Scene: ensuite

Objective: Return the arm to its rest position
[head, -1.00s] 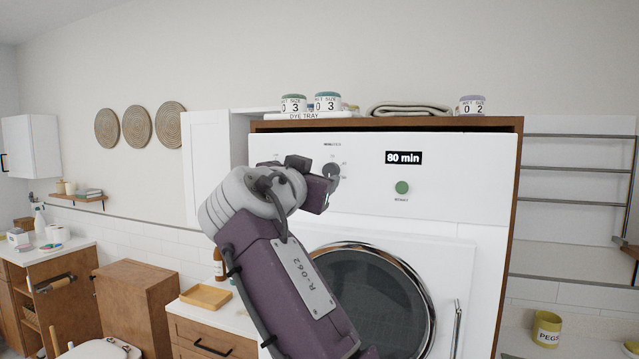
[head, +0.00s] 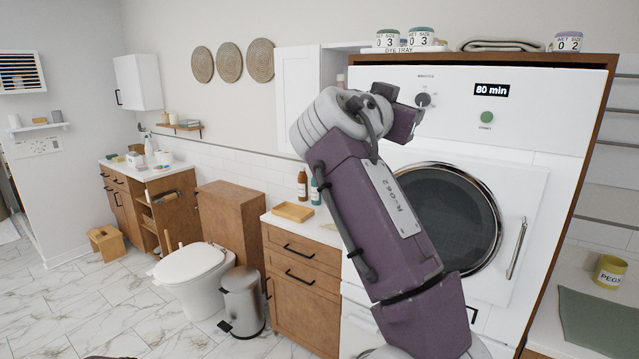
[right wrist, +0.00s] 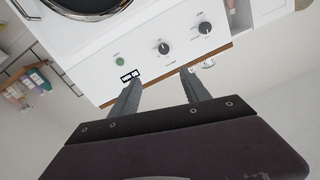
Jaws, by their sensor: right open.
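My right arm (head: 375,205), purple and grey, is raised in front of the white washing machine (head: 560,130) in the head view. Its gripper (head: 408,118) overlaps the control panel just below a dark dial (head: 424,99); the fingertips are partly hidden there. In the right wrist view the two fingers (right wrist: 159,78) are apart with nothing between them. They point toward the panel's top edge, with the dials (right wrist: 164,48) beyond; I cannot tell the exact gap. My left gripper is not in view.
The washer's round door (head: 450,220) and handle (head: 517,248) are close to the forearm. Left stand a drawer cabinet (head: 300,262) with a tray (head: 293,211), a bin (head: 243,300) and a toilet (head: 190,265). Jars and a folded towel (head: 503,45) sit above the washer.

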